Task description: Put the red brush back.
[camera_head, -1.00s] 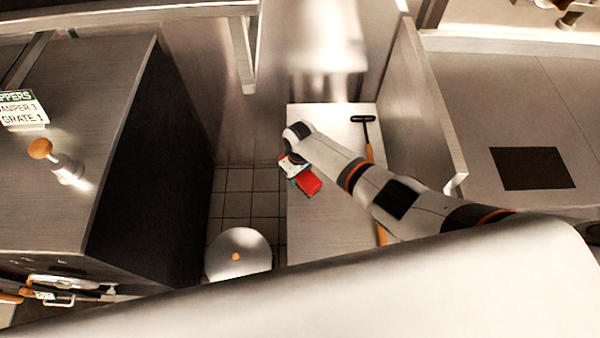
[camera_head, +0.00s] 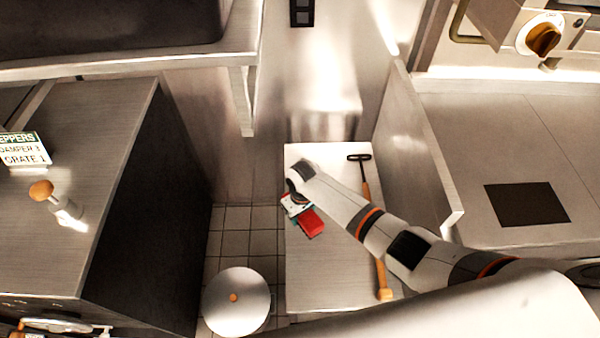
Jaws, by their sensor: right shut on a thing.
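The red brush (camera_head: 311,223) shows as a red block at the end of my right arm, over the left part of the narrow metal counter. My right gripper (camera_head: 299,207) is shut on it; the fingers are mostly hidden by the wrist, and a bit of teal shows beside the red block. I cannot tell whether the brush touches the counter. My left gripper is not in view.
The narrow counter (camera_head: 330,270) carries a long wooden-handled tool (camera_head: 380,275) with a black head, partly behind my right arm. An upright metal panel (camera_head: 420,150) borders it on the right. A round lidded bin (camera_head: 237,300) stands on the floor. A left cabinet holds a sign (camera_head: 24,149).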

